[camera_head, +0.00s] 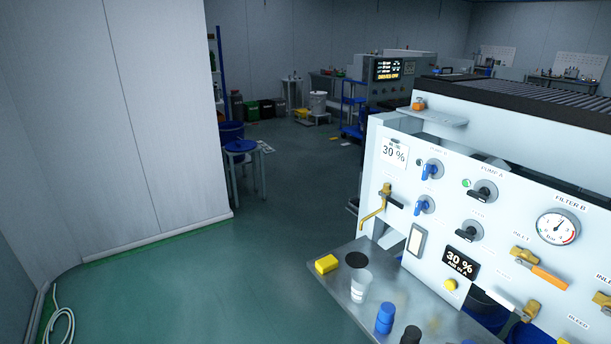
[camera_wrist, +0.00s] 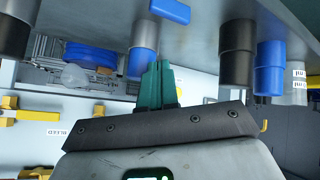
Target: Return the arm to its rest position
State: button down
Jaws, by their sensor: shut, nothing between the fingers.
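My gripper (camera_wrist: 163,72) shows in the wrist view as two teal fingers pressed together, with nothing between them. The wrist picture looks turned over, with the shelf's containers pointing downward. The fingertips appear close to a grey container with a blue end (camera_wrist: 139,62); I cannot tell whether they touch it. My arm and gripper are not visible in the head view.
The white panel (camera_head: 400,236) carries valves, knobs and a gauge (camera_head: 558,228). Its metal shelf (camera_head: 332,290) holds a yellow block (camera_head: 327,264), a clear cup (camera_head: 360,286), a blue bottle (camera_head: 385,318) and a dark container (camera_head: 410,335).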

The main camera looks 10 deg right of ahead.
jog(key=s+a+n+g+y, duration=0.1)
jog(key=s+a, duration=0.3)
jog(key=s, duration=0.4)
jog(key=s+a+f+n+g+y, duration=0.1)
jog(key=s+a+n+g+y, duration=0.1)
jog(key=s, duration=0.6)
jog(key=s+a+f+n+g+y, duration=0.1)
jog(key=s+a+n+y, duration=0.1)
jog(key=s+a+y, duration=0.2)
jog(key=s+a, duration=0.2)
jog(key=s, duration=0.2)
jog(key=shift+a+n+g, duration=0.3)
jog(key=shift+a+n, duration=0.1)
